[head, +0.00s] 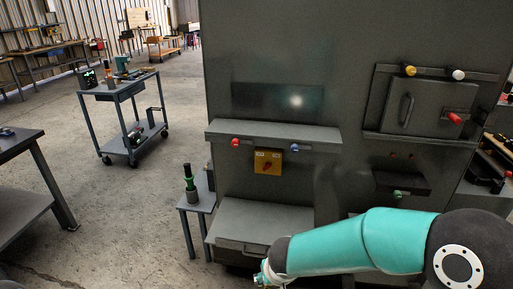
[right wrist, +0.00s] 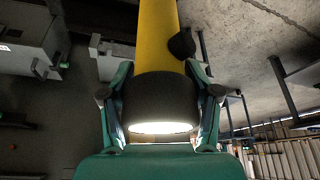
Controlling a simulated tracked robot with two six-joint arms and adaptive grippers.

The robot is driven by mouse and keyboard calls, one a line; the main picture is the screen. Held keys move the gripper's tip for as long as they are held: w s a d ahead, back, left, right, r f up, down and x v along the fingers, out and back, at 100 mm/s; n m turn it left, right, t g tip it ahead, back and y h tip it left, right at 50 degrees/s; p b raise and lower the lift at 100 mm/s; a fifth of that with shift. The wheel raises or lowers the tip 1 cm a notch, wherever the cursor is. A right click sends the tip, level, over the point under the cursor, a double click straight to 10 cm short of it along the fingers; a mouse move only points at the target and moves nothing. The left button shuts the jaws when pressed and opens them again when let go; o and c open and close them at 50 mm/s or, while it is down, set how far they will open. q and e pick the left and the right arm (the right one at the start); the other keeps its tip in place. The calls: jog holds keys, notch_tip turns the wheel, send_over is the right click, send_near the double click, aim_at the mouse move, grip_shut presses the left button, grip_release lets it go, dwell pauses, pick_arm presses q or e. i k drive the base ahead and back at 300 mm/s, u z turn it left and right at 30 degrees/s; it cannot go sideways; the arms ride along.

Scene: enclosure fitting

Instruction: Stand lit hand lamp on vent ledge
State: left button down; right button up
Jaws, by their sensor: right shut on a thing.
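The lit hand lamp (right wrist: 157,42) shows in the right wrist view as a yellow cylinder with a wide black head, a black knob on its side and a glowing white face turned toward the camera. My right gripper (right wrist: 160,95) is shut on its black head, one finger on each side. In the head view my right gripper (head: 264,276) is at the bottom edge, mostly cut off, and the lamp does not show. A grey ledge (head: 275,131) juts from the front of the big cabinet; I cannot tell for sure that it is the vent ledge. My left gripper is out of view.
A wider shelf (head: 262,217) is lower down. A small stand (head: 197,206) with a green-handled tool is at left. The ledge top looks clear.

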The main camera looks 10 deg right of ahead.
aim_at(281, 129)
jog(key=z, duration=0.1)
jog(key=k, duration=0.45)
jog(key=u, duration=0.45)
jog(key=i, duration=1.5)
jog(key=z, duration=0.35)
